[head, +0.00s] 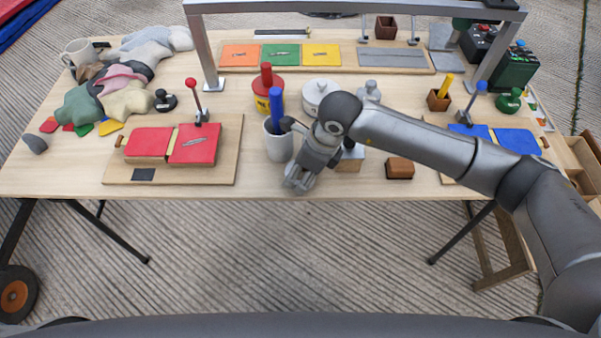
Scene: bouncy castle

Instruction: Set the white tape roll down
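I cannot make out a white tape roll for certain. My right gripper (299,178) points down and left near the table's front edge, just right of a white cylindrical container (279,146) with a blue stick upright in it. The fingertips look close together, but they are small, and I cannot tell whether they are shut or hold anything. The gripper and wrist hide part of a wooden block (350,160) behind them. My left gripper is not in view.
A red two-part pad on a wooden board (222,173) lies to the left. A brown block (399,168) is to the right. A red-lidded jar (267,88) and a white lidded pot (319,94) stand behind. A grey metal frame (202,55) spans the back.

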